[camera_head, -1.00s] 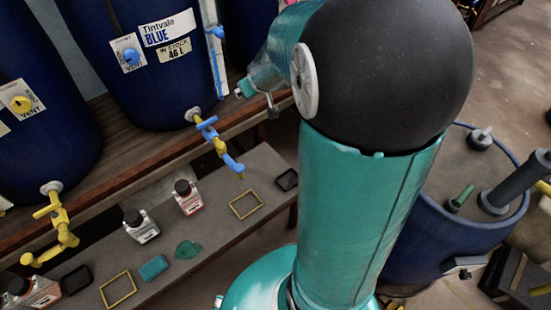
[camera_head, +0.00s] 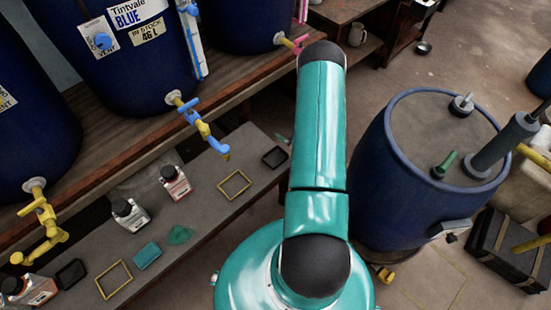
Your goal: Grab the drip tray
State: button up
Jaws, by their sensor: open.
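Two small black shallow trays lie on the low grey shelf below the vats. One black tray (camera_head: 275,157) is near the shelf's right end, just left of my arm. The other black tray (camera_head: 71,273) is at the left, beside a bottle. I cannot tell for sure which is the drip tray. My gripper (camera_head: 284,138) is almost wholly hidden behind my arm. Only a small teal tip shows, just above and right of the right-hand tray in the picture. I cannot see any contact with the tray.
Yellow outlined frames (camera_head: 235,185) (camera_head: 113,279), bottles (camera_head: 175,184) (camera_head: 129,215), a teal sponge (camera_head: 147,256) and a green cloth (camera_head: 180,234) are on the shelf. A yellow-blue tap (camera_head: 200,124) overhangs it. A blue drum (camera_head: 383,190) stands right of my arm.

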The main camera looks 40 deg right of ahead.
jog(key=s+a+f+t, duration=0.1)
jog(key=s+a+f, duration=0.1)
jog(key=s+f, duration=0.45)
jog(key=m+t+y, duration=0.1)
jog(key=t+y, duration=0.1)
send_near(282, 162)
jog(key=w, duration=0.4)
jog(key=w+f, duration=0.1)
jog(key=w, duration=0.7)
jog(key=shift+w+a+f, duration=0.1)
jog(key=shift+a+f, duration=0.15)
jog(key=shift+f, duration=0.05)
jog(key=shift+c, duration=0.4)
jog(key=c, duration=0.7)
